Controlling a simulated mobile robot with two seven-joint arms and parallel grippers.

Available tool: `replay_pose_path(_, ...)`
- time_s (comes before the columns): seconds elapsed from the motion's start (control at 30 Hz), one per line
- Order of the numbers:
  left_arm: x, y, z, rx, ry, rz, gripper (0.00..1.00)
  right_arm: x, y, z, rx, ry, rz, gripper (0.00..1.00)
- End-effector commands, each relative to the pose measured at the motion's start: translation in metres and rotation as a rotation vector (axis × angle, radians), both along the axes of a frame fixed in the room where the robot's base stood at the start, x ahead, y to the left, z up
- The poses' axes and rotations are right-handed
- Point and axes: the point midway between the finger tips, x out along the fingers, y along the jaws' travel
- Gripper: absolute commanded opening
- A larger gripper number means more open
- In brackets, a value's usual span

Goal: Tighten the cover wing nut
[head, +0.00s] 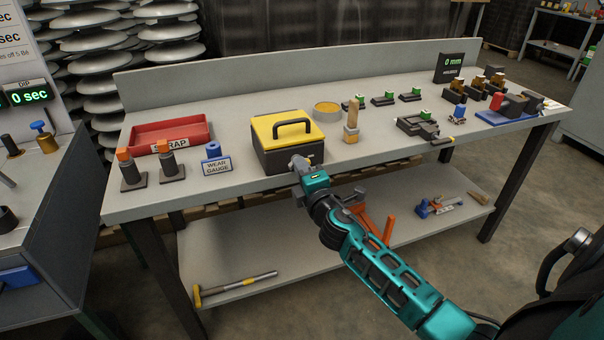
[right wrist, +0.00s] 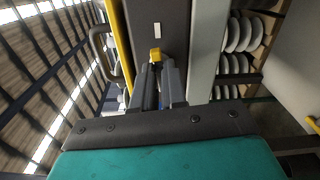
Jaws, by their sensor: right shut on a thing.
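A dark box with a yellow cover (head: 285,125) and a black handle stands near the front edge of the workbench. The handle and the edge of the yellow cover (right wrist: 120,45) also show at the left of the right wrist view. My right gripper (head: 300,164) is at the front face of the box, below the cover. In the right wrist view its fingers are shut on the small yellow wing nut (right wrist: 155,55) in front of the dark box face. The fingers hide part of the nut. My left gripper is not in view.
A red scrap tray (head: 168,138), orange-topped posts (head: 168,160) and a blue wear gauge (head: 215,160) stand left of the box. A round yellow tin (head: 327,111) and a wooden-handled brush (head: 352,125) stand right.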

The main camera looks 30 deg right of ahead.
Motion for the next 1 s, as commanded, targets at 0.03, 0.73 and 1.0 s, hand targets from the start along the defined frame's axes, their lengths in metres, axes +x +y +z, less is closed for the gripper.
replay_pose_path(0.03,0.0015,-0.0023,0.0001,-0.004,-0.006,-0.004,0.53,-0.0001,0.0003,-0.0018,0.059,-0.013,-0.001,0.00)
replay_pose_path(0.73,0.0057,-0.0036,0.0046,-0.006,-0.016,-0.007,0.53,-0.0001,0.0000,0.0002,0.131,-0.030,0.000,0.37)
replay_pose_path(1.0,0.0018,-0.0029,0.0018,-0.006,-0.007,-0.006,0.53,-0.0028,0.0008,-0.0001,0.130,-0.030,0.001,0.37)
